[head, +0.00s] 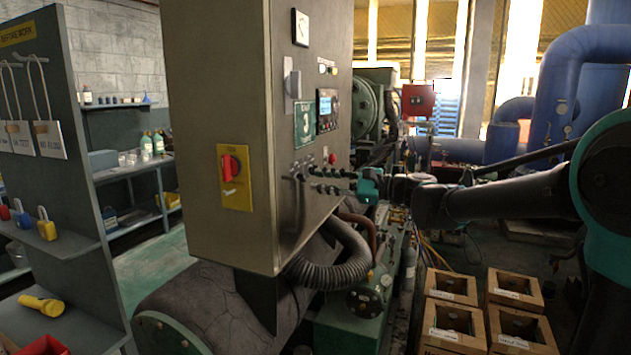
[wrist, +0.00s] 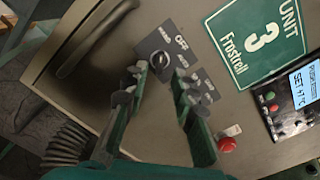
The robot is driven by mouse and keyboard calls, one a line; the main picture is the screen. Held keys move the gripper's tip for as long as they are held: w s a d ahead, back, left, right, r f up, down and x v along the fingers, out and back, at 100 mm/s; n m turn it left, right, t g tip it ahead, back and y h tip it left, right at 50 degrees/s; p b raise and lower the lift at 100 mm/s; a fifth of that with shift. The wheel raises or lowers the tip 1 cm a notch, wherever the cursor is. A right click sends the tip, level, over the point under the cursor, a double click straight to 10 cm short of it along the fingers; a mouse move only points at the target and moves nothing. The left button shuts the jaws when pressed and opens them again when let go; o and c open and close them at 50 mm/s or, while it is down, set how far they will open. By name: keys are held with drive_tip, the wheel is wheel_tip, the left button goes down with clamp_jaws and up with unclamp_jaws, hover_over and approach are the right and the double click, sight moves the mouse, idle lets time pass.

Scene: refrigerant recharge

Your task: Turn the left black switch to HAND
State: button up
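The left black switch (wrist: 160,60) is a round knob on a dark plate on the cabinet face. The plate's legend, including OFF, reads tilted in the wrist view. My gripper (wrist: 160,88) is open, its two fingers spread with the knob in the gap just beyond the tips. I cannot tell whether a finger touches it. A second dark plate (wrist: 207,84) to the right is partly hidden behind the right finger. In the head view my gripper (head: 319,180) is close to the cabinet's side panel; the knob's setting is too small to tell there.
The grey cabinet (head: 217,90) carries a red rotary handle (head: 230,168) on a yellow plate. On the panel are a green UNIT 3 sign (wrist: 262,38), a display controller (wrist: 305,85) and a red button (wrist: 227,145). A dark bar handle (wrist: 92,38) sticks out left of the switch.

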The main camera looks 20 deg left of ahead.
drive_tip(key=d, duration=0.5)
drive_tip(key=shift+s+d, duration=0.25)
drive_tip(key=shift+d, duration=0.15)
drive_tip(key=s+d+f+n+t+h, duration=0.1)
drive_tip(key=s+d+f+n+h, duration=0.15)
drive_tip(key=d+f, duration=0.4)
drive_tip(key=s+d+f+n+h, duration=0.2)
drive_tip(key=s+d+f+h, duration=0.15)
drive_tip(key=f, duration=0.65)
drive_tip(key=s+d+f+n+t+h, duration=0.1)
drive_tip(key=s+d+f+n+h, duration=0.15)
drive_tip(key=d+f, duration=0.5)
drive_tip(key=s+d+f+n+h, duration=0.2)
drive_tip(key=s+d+f+h, duration=0.2)
drive_tip(key=d+f, duration=0.3)
drive_tip(key=s+d+f+n+h, duration=0.2)
drive_tip(key=s+d+f+h, duration=0.3)
drive_tip(key=d+f, duration=0.3)
drive_tip(key=d, duration=0.3)
drive_tip(key=shift+s+d+t, duration=0.2)
drive_tip(key=shift+s+t, duration=0.05)
drive_tip(key=shift+t, duration=0.05)
drive_tip(key=shift+r+h, duration=0.1)
drive_tip(key=shift+h, duration=0.15)
drive_tip(key=shift+c, duration=0.3)
